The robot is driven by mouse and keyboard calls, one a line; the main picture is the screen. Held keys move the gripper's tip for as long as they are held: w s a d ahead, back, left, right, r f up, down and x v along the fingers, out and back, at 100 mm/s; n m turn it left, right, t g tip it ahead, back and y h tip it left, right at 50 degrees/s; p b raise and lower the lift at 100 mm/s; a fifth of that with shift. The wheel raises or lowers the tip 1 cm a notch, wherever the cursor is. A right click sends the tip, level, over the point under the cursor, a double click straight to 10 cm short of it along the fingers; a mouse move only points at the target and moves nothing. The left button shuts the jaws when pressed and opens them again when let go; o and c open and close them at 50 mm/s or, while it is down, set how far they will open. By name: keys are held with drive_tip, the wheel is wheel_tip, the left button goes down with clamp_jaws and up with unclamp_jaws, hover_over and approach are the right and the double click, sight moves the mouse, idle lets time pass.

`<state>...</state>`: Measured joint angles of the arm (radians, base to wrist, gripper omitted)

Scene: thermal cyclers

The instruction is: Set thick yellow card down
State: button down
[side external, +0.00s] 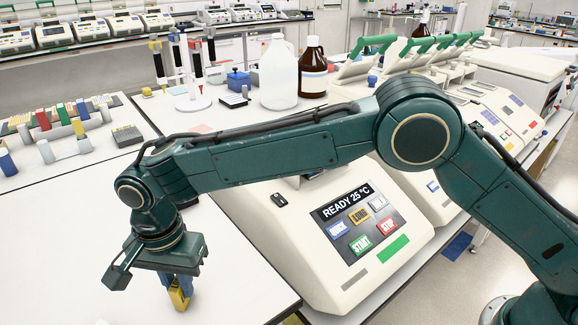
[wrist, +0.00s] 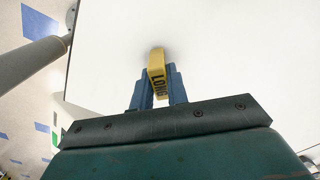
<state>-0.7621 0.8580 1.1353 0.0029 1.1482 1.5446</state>
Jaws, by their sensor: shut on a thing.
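The thick yellow card (wrist: 156,75) is held between the two blue fingers of my gripper (wrist: 158,92) in the wrist view. Dark lettering reading "LONG" shows on its face. In the side external view the yellow card (side external: 179,296) hangs low from my gripper (side external: 180,283), over the white bench top (side external: 235,285). The gripper is shut on the card. I cannot tell whether the card's lower end touches the bench.
A thermal cycler (side external: 330,240) with a lit screen reading "READY 25 °C" stands right of my gripper. A rack with coloured blocks (side external: 45,121) is at the back left. A white jug (side external: 279,75) and brown bottle (side external: 313,70) stand behind. Bench around the card is clear.

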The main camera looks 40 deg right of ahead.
drive_tip(key=shift+f, duration=0.1)
drive_tip(key=c, duration=1.4)
unclamp_jaws()
wheel_tip(320, 180, up, 12)
drive_tip(key=shift+r, duration=0.15)
